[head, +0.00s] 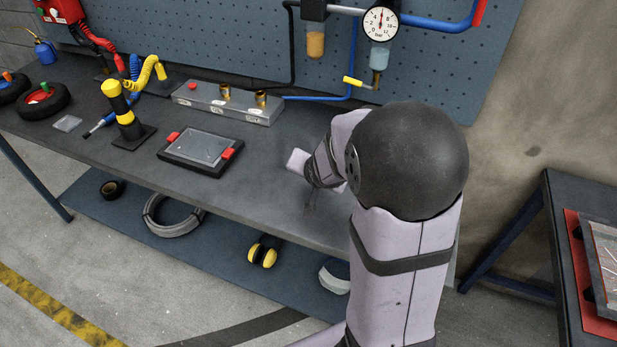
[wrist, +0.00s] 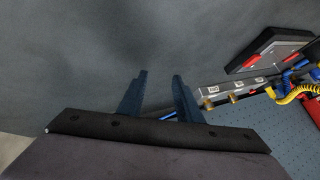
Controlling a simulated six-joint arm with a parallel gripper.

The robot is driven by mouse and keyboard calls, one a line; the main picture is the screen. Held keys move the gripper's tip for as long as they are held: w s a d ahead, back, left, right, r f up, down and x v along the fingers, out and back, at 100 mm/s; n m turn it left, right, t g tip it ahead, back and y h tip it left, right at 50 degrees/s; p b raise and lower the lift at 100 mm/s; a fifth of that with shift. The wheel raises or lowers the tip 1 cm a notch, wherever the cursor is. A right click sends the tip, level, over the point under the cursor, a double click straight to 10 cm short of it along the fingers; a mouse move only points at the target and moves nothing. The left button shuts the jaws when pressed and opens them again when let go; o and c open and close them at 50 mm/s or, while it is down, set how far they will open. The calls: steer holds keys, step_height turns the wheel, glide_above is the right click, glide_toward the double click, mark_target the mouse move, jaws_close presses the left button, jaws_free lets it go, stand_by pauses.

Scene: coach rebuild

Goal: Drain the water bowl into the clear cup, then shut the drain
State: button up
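The clear bowl (head: 380,57) hangs under the pressure gauge on the pegboard and looks like the water bowl; its water level is too small to tell. A short yellow drain handle (head: 355,82) sticks out to the left below it. I cannot make out a clear cup in either view; my arm hides part of the bench below the bowl. My gripper (head: 310,200) is low over the front right of the bench, mostly hidden behind my wrist in the head view. In the wrist view its two fingers (wrist: 160,88) stand apart with nothing between them.
An amber bowl (head: 315,44) hangs left of the gauge (head: 381,23). A grey manifold block (head: 228,101) with brass fittings, a framed tray (head: 200,149) with red clips, and a yellow-black post (head: 122,110) stand on the bench. The bench front between tray and gripper is clear.

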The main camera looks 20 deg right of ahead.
steer(key=shift+s+a+f+n+g, duration=0.25)
steer(key=shift+s+a+n, duration=0.2)
steer(key=shift+s, duration=0.3)
steer(key=shift+c, duration=0.4)
